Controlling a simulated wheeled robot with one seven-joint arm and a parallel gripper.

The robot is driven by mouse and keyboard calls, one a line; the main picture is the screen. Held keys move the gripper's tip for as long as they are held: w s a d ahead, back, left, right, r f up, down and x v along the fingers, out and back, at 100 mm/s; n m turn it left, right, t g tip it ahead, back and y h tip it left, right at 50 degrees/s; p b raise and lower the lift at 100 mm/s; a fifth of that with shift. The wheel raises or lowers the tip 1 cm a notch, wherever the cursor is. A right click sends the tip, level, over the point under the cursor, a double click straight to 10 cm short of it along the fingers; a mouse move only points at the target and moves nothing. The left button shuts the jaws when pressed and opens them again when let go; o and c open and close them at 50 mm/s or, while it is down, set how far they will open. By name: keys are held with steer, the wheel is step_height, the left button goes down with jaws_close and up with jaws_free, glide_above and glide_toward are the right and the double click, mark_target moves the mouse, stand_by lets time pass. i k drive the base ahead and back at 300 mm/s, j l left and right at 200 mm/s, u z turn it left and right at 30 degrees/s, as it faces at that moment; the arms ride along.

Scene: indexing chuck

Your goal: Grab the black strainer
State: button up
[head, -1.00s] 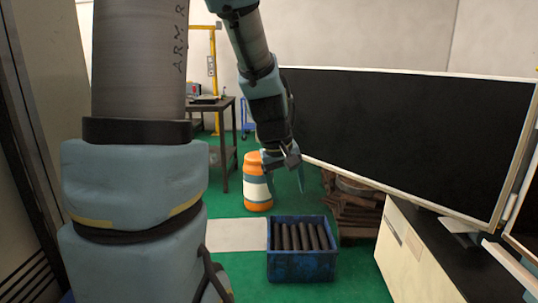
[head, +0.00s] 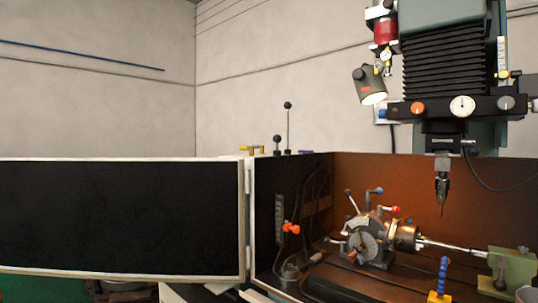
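I cannot make out a black strainer for certain in the head view. A small dark grey cup-like item (head: 290,272) stands in the near left corner of the machine enclosure, but it is too small to tell what it is. My gripper and arm are not in view now.
The indexing chuck (head: 365,240) sits on the machine bed with several lever handles. The milling head (head: 443,145) hangs above it. A green tailstock (head: 512,268) stands at the right. A large black panel (head: 120,218) stands open on the left. A blue hose (head: 443,272) rises in front.

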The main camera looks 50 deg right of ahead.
mark_target(290, 268)
steer(key=l+z, duration=0.15)
steer(key=l, duration=0.4)
steer(key=i+l+z, duration=0.15)
steer(key=l, duration=0.4)
steer(key=l+z, duration=0.15)
steer(key=l, duration=0.4)
